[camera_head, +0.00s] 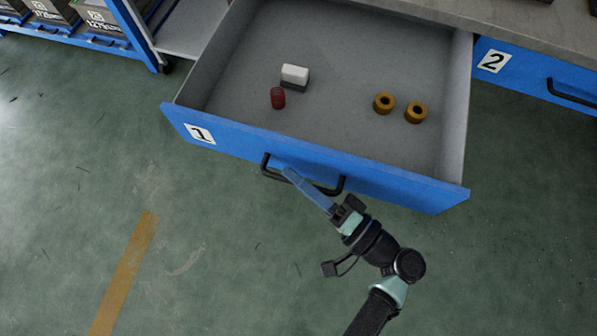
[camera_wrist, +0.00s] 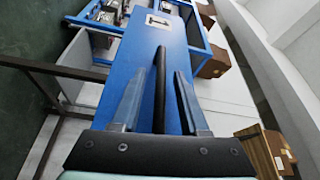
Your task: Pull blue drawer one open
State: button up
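Blue drawer one (camera_head: 240,141), labelled "1", stands far out from its cabinet, with its grey inside showing. Its black bar handle (camera_head: 328,190) is on the blue front. My gripper (camera_head: 288,172) is at the handle, near its left half. In the wrist view my gripper (camera_wrist: 158,76) has one finger on each side of the handle (camera_wrist: 160,62), with a visible gap between finger and bar. The fingers are apart and not closed on it. The drawer front (camera_wrist: 142,55) with its label shows behind them.
In the drawer lie a white and dark block (camera_head: 294,74), a red cylinder (camera_head: 278,98) and two orange-brown rings (camera_head: 384,103). Closed drawer two (camera_head: 520,72) is at the right. A blue rack (camera_head: 70,38) stands upper left. The green floor in front is clear.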

dwell(0.5)
jog(key=r+b+v, duration=0.1)
jog(key=v, duration=1.1)
jog(key=shift+s+d+f+b, duration=0.3)
jog(key=shift+d+f+b, duration=0.05)
jog(key=shift+f, duration=0.15)
jog(key=shift+r, duration=0.1)
